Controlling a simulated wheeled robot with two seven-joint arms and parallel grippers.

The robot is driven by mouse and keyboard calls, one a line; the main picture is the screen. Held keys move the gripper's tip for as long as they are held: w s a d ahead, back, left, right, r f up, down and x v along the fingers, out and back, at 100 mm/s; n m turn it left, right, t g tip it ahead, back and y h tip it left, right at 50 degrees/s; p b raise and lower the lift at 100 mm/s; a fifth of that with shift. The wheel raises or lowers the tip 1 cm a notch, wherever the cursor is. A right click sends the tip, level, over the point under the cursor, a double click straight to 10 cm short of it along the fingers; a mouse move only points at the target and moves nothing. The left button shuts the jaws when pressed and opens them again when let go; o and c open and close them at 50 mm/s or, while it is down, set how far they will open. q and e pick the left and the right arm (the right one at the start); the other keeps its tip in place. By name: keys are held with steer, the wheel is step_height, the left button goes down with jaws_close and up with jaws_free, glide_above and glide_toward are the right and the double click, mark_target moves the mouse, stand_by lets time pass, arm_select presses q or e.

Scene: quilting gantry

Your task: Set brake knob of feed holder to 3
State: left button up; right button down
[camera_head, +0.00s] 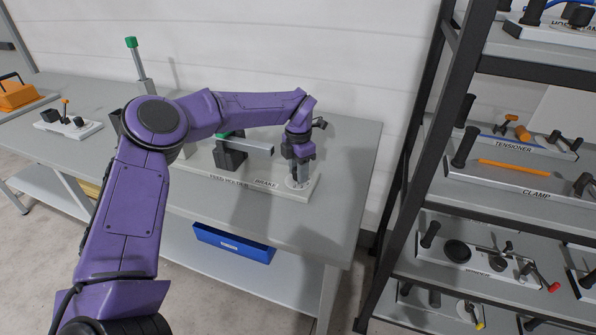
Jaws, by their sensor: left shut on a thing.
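The feed holder (262,186) is a pale base plate on the grey table, lettered "FEED HOLDER" and "BRAKE". A dark block with a grey bar (247,145) stands on it. My left arm, purple, reaches over from the left, and my left gripper (300,178) points down at the right end of the plate. It is shut on the brake knob, which it mostly hides. A pale round dial (298,185) shows around the fingertips. The dial's numbers are too small to read. My right gripper is not in view.
The table (345,160) is clear right of the feed holder. A blue bin (233,243) sits on the shelf below. A dark-framed rack (430,130) with labelled devices stands at the right. A small device (68,125) and an orange box (16,95) lie at left.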

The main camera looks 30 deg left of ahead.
arm_select(q)
steer(key=n+b, duration=0.3)
steer(key=n, duration=0.3)
steer(key=shift+f, duration=0.15)
steer(key=n+b, duration=0.3)
steer(key=n, duration=0.2)
steer(key=shift+n, duration=0.3)
steer(key=n+b, duration=0.5)
steer(key=n, duration=0.1)
steer(key=shift+n+b, duration=1.8)
steer(key=shift+n, duration=0.6)
steer(key=shift+r, duration=0.2)
steer(key=o, duration=1)
steer(key=shift+o, duration=0.2)
step_height(320, 180, up, 10)
steer(key=p, duration=0.3)
steer(key=shift+r, duration=0.25)
